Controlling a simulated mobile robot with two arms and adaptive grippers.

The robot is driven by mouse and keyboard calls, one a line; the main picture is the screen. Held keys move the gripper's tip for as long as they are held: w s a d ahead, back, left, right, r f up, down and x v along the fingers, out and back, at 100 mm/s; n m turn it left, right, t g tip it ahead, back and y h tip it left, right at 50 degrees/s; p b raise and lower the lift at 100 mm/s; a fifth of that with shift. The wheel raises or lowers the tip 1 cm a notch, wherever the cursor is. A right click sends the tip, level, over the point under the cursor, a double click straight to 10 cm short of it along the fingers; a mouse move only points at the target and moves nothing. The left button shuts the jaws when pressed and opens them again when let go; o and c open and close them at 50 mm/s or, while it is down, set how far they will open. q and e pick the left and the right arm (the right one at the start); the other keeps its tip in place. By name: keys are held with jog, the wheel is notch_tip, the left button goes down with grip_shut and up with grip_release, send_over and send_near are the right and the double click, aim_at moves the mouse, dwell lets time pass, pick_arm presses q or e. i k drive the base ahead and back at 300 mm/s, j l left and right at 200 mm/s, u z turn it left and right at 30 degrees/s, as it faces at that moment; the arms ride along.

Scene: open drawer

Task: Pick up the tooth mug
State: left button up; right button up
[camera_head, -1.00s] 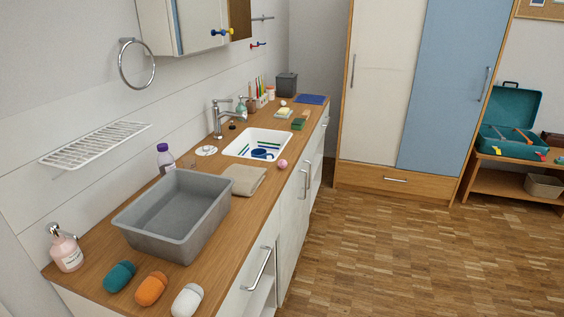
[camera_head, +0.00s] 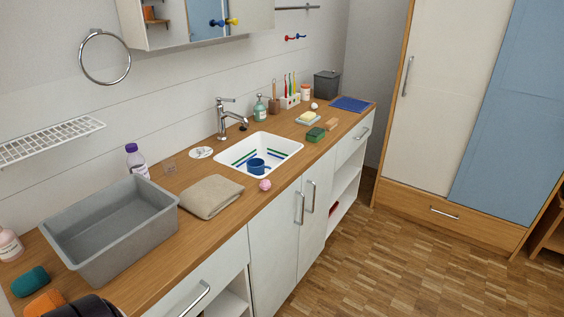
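The tooth mug looks to be the small blue mug (camera_head: 257,165) in the white sink basin (camera_head: 291,147), set into the wooden counter. Its handle side is hard to make out at this size. Long green and blue strips lie behind and beside it in the basin. Neither of my grippers shows in the head view. A dark rounded part, probably of my own arm, shows at the bottom left edge.
The tap (camera_head: 222,118) stands behind the basin. A grey tub (camera_head: 158,206) and a folded beige towel (camera_head: 211,196) lie left of it. A pink ball (camera_head: 265,185) sits at the front edge. Soap (camera_head: 307,116) and a green sponge (camera_head: 315,134) lie right.

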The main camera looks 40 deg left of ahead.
aim_at(260, 172)
jog(key=i+l+u, duration=0.1)
jog(key=i+u, duration=0.4)
jog(key=i+l+u, duration=0.45)
jog(key=i, duration=0.2)
jog(key=i+l+u, duration=0.5)
jog(key=i+j, duration=0.05)
